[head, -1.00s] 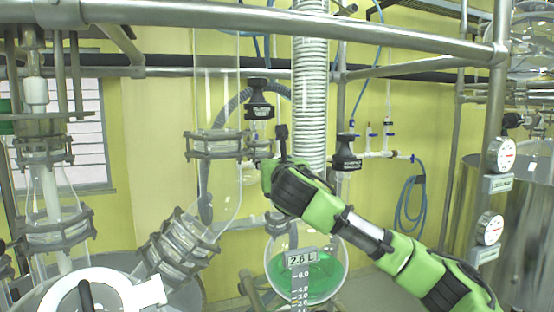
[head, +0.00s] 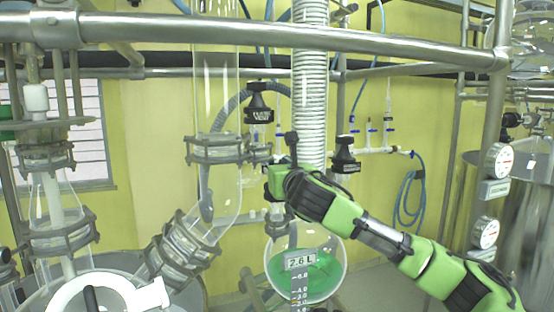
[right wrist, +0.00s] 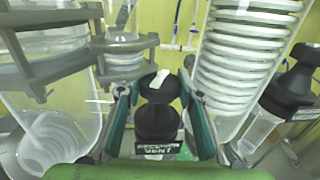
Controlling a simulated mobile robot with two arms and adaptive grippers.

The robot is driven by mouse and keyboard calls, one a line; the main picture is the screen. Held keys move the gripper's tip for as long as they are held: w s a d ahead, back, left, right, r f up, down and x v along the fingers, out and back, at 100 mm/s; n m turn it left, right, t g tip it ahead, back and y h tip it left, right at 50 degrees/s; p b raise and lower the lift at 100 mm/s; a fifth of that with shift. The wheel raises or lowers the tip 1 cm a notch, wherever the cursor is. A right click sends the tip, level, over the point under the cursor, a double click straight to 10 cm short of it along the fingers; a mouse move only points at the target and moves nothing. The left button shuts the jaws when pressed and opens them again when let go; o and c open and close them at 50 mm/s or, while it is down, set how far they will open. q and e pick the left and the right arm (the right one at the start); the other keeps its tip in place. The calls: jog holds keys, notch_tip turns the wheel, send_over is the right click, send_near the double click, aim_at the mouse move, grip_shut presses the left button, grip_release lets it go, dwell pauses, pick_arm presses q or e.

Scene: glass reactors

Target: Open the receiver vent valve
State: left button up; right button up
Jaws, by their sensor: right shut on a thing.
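The receiver vent valve (right wrist: 158,122) is a black knob with a white mark on top and a label reading "RECEIVER VENT", in the middle of the right wrist view. My right gripper (right wrist: 155,88) has one teal finger on each side of this knob and is shut on it. In the head view my right gripper (head: 275,180) is beside the coiled column, and its green and black body hides the valve it holds. My left gripper is not in view.
Another black valve (head: 345,155) stands right of the gripper, also in the right wrist view (right wrist: 290,85). A further black valve (head: 260,102) is above. The coiled column (head: 310,95) and clamped glass column (head: 215,148) stand close by. A round flask (head: 325,272) with green liquid hangs below.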

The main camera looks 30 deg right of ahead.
jog(key=shift+d+r+n+t+y+p, duration=0.15)
jog(key=shift+n+y+p, duration=0.25)
jog(key=shift+y, duration=0.2)
jog(key=shift+d+r+n+t+y+p, duration=0.15)
jog(key=shift+n+y+p, duration=0.2)
jog(key=shift+y, duration=0.25)
jog(key=shift+a+f+n+y, duration=0.15)
jog(key=shift+f+n+y, duration=0.15)
jog(key=shift+y, duration=0.3)
jog(key=shift+n+y, duration=0.75)
jog(key=shift+y, duration=0.35)
jog(key=shift+r+n+y, duration=0.1)
jog(key=shift+n+y, duration=0.2)
jog(key=shift+y, duration=0.2)
jog(key=shift+a+y, duration=0.15)
jog(key=shift+y, duration=0.15)
jog(key=shift+n+y, duration=0.5)
jog(key=o, duration=0.9)
